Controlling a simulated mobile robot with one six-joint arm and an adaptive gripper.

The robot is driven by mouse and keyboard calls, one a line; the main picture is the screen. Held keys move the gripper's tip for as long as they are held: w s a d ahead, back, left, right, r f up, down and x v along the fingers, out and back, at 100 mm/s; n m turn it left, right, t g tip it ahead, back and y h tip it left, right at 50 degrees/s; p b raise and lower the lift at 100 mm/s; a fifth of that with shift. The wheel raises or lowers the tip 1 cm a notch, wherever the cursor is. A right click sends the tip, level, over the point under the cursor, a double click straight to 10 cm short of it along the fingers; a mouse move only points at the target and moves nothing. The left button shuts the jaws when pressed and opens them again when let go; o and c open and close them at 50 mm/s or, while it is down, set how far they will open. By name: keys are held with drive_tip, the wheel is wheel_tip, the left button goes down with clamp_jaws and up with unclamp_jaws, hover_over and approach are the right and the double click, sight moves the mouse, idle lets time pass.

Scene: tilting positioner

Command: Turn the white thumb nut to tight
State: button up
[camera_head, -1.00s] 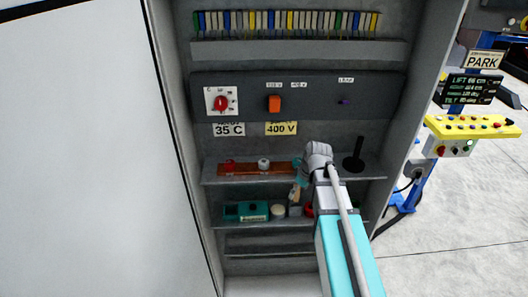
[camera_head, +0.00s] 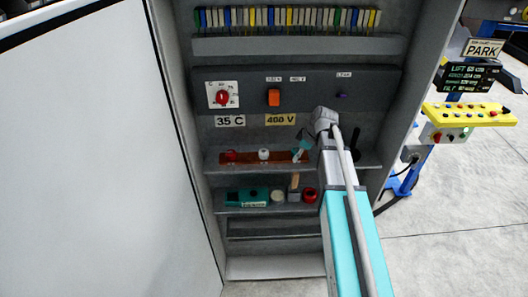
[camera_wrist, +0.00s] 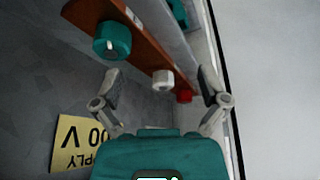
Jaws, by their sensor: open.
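The white thumb nut (camera_head: 264,154) sits on a red-brown strip (camera_head: 246,159) on the upper shelf of the cabinet, between a red nut (camera_head: 231,155) on its left and a teal one. In the wrist view the white nut (camera_wrist: 163,80) appears beyond and between my open fingers, which look apart from it. My gripper (camera_wrist: 159,73) is open and empty. Tight marks on the nut are too small to read.
The teal nut (camera_wrist: 112,40) is near my left finger in the wrist view. A black upright handle (camera_head: 356,143) stands at the shelf's right. The lower shelf holds a teal box (camera_head: 246,197) and small items. The panel above has a red dial (camera_head: 222,97) and orange switch (camera_head: 274,97).

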sight(264, 151)
drive_tip(key=w+a, duration=0.1)
drive_tip(key=a, duration=0.2)
drive_tip(key=w+a, duration=0.2)
drive_tip(key=a, duration=0.2)
drive_tip(key=w+a, duration=0.2)
drive_tip(key=a, duration=0.2)
drive_tip(key=shift+w+f+b, duration=0.25)
drive_tip(key=shift+f+b, duration=0.1)
drive_tip(key=shift+b+x, duration=1.95)
drive_tip(key=shift+x, duration=0.15)
drive_tip(key=c, duration=1.1)
